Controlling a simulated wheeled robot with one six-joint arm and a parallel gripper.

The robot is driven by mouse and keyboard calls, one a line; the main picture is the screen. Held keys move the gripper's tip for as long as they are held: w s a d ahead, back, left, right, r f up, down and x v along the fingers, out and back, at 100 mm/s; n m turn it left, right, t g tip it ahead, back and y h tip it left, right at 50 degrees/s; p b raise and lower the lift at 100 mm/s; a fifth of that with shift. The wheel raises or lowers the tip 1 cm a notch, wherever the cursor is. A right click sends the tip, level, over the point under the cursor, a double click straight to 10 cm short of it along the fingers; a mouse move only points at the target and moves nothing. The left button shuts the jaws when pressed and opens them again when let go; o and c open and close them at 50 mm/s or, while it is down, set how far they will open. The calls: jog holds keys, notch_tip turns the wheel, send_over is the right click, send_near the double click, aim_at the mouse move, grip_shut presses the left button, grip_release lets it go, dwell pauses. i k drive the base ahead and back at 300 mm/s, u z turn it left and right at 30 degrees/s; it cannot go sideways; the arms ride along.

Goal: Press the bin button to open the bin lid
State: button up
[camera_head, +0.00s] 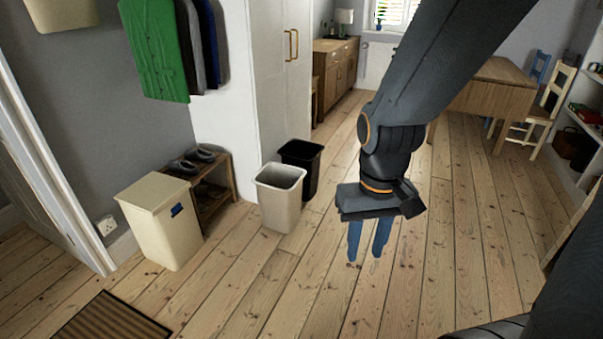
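A cream bin (163,231) with a flat lid (152,193) stands on the floorboards at the left. Its lid is shut. A small blue button (177,209) sits near the top of the bin's right-hand face. My gripper (368,255) hangs over the floor right of centre, with its two blue fingers pointing down. The fingers are a little apart with nothing between them. My gripper is well to the right of the bin and touches nothing.
A light open bin (279,201) and a black bin (302,165) stand between the cream bin and my gripper. A low shoe rack (212,196) is right behind the cream bin. A striped doormat (112,319) lies in front. Bare floor is around my gripper.

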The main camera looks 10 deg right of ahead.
aim_at(178, 207)
jog(key=u, duration=0.55)
jog(key=k, duration=0.65)
jog(key=u, duration=0.95)
jog(key=i, duration=1.2)
jog(key=z, duration=0.8)
jog(key=i, duration=0.55)
jog(key=z, duration=0.5)
